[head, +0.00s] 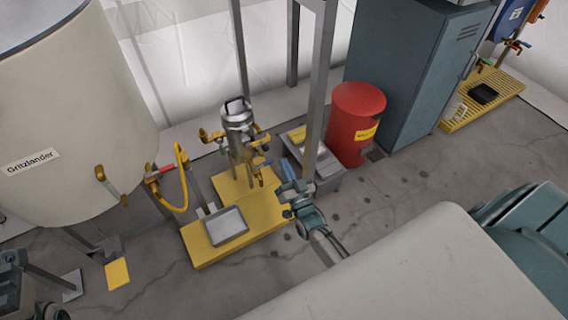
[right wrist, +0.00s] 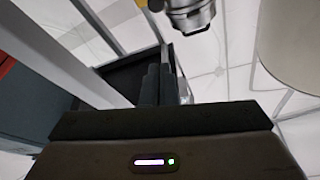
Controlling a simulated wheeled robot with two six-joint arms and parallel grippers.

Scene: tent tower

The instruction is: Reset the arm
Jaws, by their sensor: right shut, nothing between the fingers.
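My right gripper (head: 287,172) is in the middle of the head view, above the floor beside the yellow platform (head: 203,254). In the right wrist view its two dark fingers (right wrist: 157,82) lie together with nothing between them. Part of a metal cylinder shows at the top of the right wrist view (right wrist: 189,14). Dark parts at the lower left edge of the head view look like my left arm; its fingers cannot be made out.
A large cream tank (head: 75,110) labelled Gritzlander stands left, with a yellow hose (head: 182,178). A grey tray (head: 227,225) sits on the platform. A metal post (head: 318,90), red drum (head: 355,125) and grey-blue cabinet (head: 415,65) stand behind. Open floor (head: 400,185) lies to the right.

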